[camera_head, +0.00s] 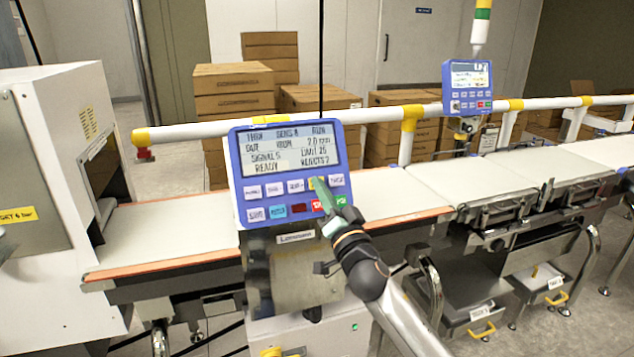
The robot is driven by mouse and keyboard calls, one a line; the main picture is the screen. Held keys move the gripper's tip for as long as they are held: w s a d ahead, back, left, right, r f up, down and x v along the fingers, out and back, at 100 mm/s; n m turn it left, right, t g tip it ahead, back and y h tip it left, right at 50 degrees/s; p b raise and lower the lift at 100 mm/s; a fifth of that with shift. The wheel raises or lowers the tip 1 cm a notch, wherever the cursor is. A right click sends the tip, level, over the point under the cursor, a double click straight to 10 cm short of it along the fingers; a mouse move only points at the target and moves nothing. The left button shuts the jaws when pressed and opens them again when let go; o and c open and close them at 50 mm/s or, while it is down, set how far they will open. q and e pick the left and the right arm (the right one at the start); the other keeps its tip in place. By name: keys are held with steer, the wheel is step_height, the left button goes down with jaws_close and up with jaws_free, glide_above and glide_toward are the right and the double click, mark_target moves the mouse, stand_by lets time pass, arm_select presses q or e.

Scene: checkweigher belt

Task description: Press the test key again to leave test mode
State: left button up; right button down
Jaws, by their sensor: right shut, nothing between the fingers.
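A blue control panel (240,180) stands upright at the front of the belt, with a lit screen (290,152) above two rows of keys. The screen text is small; I make out RUN, READY and REJECTS 2. Key labels are too small to read surely, so I cannot tell which is the test key. My left gripper is not in view.
The conveyor belt (170,232) runs behind the panel, from a white machine housing (75,130) at left. A white rail (365,115) crosses behind it. A second blue panel (468,82) stands farther right. Cardboard boxes (235,90) are stacked at the back.

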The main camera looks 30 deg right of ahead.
steer(key=shift+s+a+r, duration=0.15)
steer(key=shift+s+r, duration=0.1)
steer(key=shift+s, duration=0.2)
steer(key=shift+s+a+r+p, duration=0.15)
steer(key=shift+s+r+p, duration=0.3)
steer(key=shift+s, duration=0.3)
steer(key=shift+s+a+r+p, duration=0.2)
steer(key=shift+s+r+p, duration=0.1)
steer(key=shift+s+p, duration=0.35)
steer(key=shift+s+a+r+p, duration=0.15)
steer(key=shift+s+r+p, duration=0.3)
steer(key=shift+s, duration=0.35)
steer(key=shift+f, duration=0.1)
steer(key=s+a+r+p, duration=0.1)
steer(key=s+r+p, duration=0.1)
steer(key=s, duration=0.3)
steer(key=shift+a+r+p, duration=0.15)
steer(key=shift+r+p, duration=0.25)
steer(key=shift+p, duration=0.05)
